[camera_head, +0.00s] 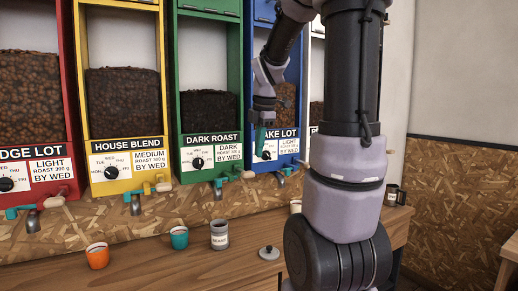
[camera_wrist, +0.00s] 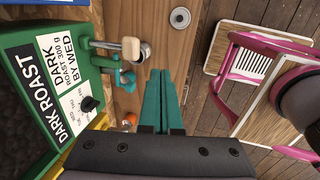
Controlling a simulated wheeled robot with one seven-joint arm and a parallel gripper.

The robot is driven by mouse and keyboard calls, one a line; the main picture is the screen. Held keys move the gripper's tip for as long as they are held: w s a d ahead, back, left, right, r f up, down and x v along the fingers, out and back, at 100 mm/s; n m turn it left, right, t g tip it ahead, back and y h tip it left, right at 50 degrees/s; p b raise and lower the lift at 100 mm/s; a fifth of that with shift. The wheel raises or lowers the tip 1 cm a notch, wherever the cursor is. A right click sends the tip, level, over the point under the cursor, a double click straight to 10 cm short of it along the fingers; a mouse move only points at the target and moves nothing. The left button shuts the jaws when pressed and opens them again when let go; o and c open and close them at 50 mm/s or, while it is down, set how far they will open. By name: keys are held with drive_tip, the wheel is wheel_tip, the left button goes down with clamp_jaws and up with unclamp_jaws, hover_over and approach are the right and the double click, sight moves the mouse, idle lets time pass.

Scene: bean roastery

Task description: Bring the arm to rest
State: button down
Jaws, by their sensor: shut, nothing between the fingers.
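My gripper (camera_wrist: 160,78) shows in the wrist view with its two teal fingers together and nothing between them. In the head view my gripper (camera_head: 259,140) hangs fingers down in front of the blue dispenser (camera_head: 292,138), near its dial and label. I cannot tell whether it touches the dispenser. My arm rises on the right of the head view and hides part of the dispensers and counter. In the wrist view the green dispenser (camera_wrist: 30,88) is at the left of the fingers, with its tap beside them.
The green dispenser (camera_head: 209,110), yellow dispenser (camera_head: 124,100) and red dispenser (camera_head: 35,120) line the wall. On the counter (camera_head: 180,275) stand an orange cup (camera_head: 97,256), a teal cup (camera_head: 179,238), a grey canister (camera_head: 219,235) and a lid (camera_head: 269,253). Pink-framed furniture (camera_wrist: 235,72) is at right.

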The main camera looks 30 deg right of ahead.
idle(0.4)
drive_tip(key=s+a+r+m+t+y, duration=0.1)
drive_tip(key=s+a+m, duration=0.4)
drive_tip(key=m, duration=0.6)
drive_tip(key=s+a+r+m+t+y, duration=0.1)
drive_tip(key=s+a+r+m+t, duration=0.2)
drive_tip(key=s+a+m, duration=0.3)
drive_tip(key=s+m, duration=0.4)
drive_tip(key=m, duration=0.1)
drive_tip(key=shift+r+m+t, duration=0.3)
drive_tip(key=shift+r, duration=0.05)
drive_tip(key=shift+w, duration=0.1)
